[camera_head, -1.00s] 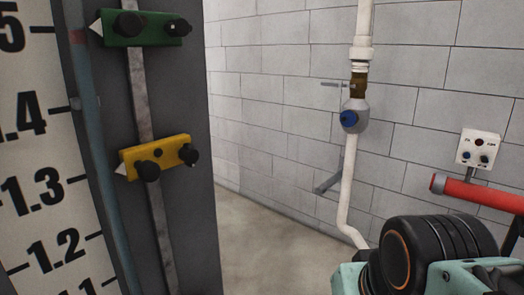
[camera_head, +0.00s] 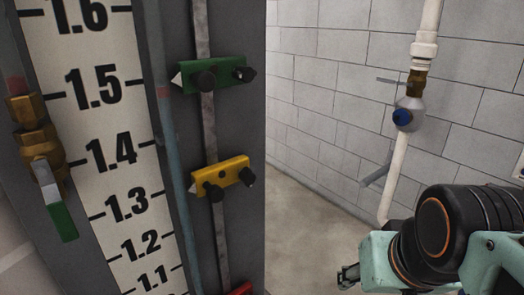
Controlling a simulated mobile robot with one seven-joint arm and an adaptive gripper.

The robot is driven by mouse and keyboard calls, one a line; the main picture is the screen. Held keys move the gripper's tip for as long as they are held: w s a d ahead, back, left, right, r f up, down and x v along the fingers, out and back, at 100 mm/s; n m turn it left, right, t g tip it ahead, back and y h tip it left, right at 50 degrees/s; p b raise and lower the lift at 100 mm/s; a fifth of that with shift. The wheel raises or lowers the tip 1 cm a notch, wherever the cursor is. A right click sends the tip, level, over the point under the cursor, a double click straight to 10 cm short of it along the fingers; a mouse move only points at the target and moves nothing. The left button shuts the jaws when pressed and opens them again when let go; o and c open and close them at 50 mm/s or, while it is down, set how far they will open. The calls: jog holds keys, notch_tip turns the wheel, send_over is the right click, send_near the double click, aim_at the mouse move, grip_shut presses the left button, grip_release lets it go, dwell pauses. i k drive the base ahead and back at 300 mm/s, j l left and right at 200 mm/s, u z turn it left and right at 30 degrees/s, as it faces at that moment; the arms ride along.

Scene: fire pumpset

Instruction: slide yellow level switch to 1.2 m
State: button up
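The yellow level switch (camera_head: 223,176) is a small yellow block with dark knobs and a pale pointer on its left. It sits on a vertical grey rail (camera_head: 209,130), with its pointer near the level of the 1.3 mark. The white scale (camera_head: 112,135) left of it shows black numbers from 1.6 down to 1.1. My gripper (camera_head: 347,277) shows as a small dark part at the lower right, beside my arm. It is well right of the yellow switch and apart from it. Its fingers are too small and partly hidden to read.
A green level switch (camera_head: 214,75) sits above the yellow one on the rail, and a red part (camera_head: 240,289) shows below. A brass valve with a green handle (camera_head: 62,221) is at the left.

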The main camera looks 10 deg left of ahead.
aim_at(210, 181)
jog(key=u, duration=1.05)
